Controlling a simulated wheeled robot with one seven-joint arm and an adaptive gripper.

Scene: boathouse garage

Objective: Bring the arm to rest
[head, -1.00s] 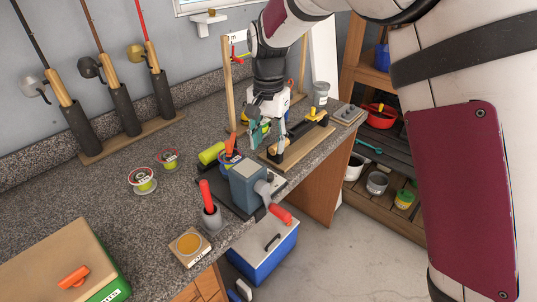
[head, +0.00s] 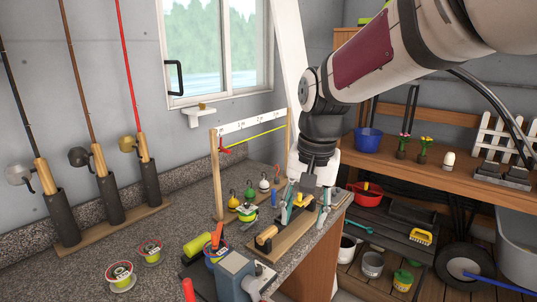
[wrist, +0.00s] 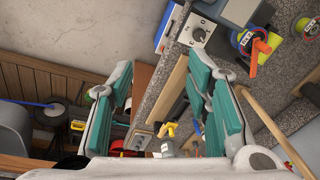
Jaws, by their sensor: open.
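My gripper (head: 303,216) is open, with its teal-padded fingers apart and pointing down, near the far right part of the granite-topped bench (head: 120,240). In the head view it overlaps a wooden board (head: 270,246) carrying a wood-handled tool (head: 267,237); the exact gap is unclear. In the wrist view the gripper (wrist: 163,80) shows both fingers spread, with nothing held between them. My arm reaches in from the upper right.
Shelves (head: 460,185) with pots stand right. Rods (head: 90,130) stand against the wall.

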